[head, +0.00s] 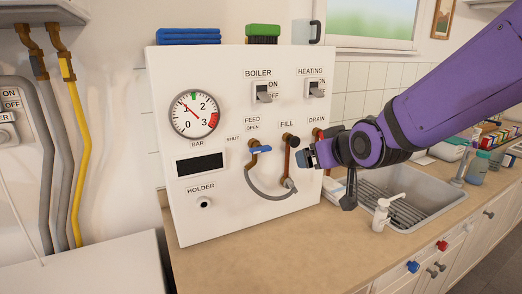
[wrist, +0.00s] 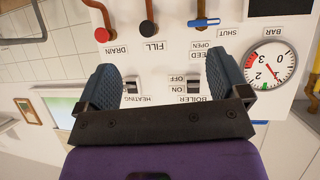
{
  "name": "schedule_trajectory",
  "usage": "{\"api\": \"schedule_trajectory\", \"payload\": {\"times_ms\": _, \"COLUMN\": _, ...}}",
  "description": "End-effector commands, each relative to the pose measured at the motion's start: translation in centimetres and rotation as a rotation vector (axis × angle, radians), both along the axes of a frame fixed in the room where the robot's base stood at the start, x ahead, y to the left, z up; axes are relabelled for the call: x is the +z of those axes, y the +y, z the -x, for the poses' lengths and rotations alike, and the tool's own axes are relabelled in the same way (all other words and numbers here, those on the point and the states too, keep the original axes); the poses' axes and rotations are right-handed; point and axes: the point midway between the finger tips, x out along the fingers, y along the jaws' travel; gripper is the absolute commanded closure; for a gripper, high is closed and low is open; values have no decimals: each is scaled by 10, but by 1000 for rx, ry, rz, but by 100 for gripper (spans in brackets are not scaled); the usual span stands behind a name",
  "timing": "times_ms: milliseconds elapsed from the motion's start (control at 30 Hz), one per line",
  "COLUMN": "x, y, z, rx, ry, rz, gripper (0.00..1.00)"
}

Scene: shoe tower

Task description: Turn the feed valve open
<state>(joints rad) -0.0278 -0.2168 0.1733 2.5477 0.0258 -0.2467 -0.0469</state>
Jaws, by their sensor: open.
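The feed valve has a blue lever handle (head: 260,149) on a brown pipe, below the FEED and OPEN labels on the white panel (head: 225,225). The SHUT label is to its left. The lever lies roughly horizontal. In the wrist view, upside down, the blue handle (wrist: 204,22) is near the top, beyond the fingers. My gripper (head: 311,153) is to the right of the feed valve, in front of the fill and drain side of the panel. In the wrist view my gripper (wrist: 160,78) is open and empty, its fingers apart from the handle.
The dark fill knob (head: 292,141) is between the feed valve and my gripper. The red drain knob (wrist: 102,34) is near one finger in the wrist view. A grey hose (head: 262,193) loops below. A pressure gauge (head: 194,115) is upper left. A sink (head: 410,195) lies right.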

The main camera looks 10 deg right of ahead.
Motion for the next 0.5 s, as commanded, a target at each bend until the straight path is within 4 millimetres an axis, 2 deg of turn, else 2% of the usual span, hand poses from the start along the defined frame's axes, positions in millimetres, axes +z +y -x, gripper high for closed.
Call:
{"api": "schedule_trajectory", "payload": {"times_ms": 33, "x": -9, "y": 9, "z": -11, "rx": 19, "ry": -32, "rz": -9, "gripper": 6}}
{"api": "schedule_trajectory", "payload": {"times_ms": 200, "x": -26, "y": 37, "z": -40, "rx": 71, "ry": -189, "rz": -58, "gripper": 6}}
{"api": "schedule_trajectory", "payload": {"times_ms": 333, "x": -38, "y": 56, "z": -54, "rx": 101, "ry": -303, "rz": -105, "gripper": 6}}
{"api": "schedule_trajectory", "payload": {"times_ms": 500, "x": -48, "y": 72, "z": -62, "rx": 119, "ry": -419, "rz": -159, "gripper": 6}}
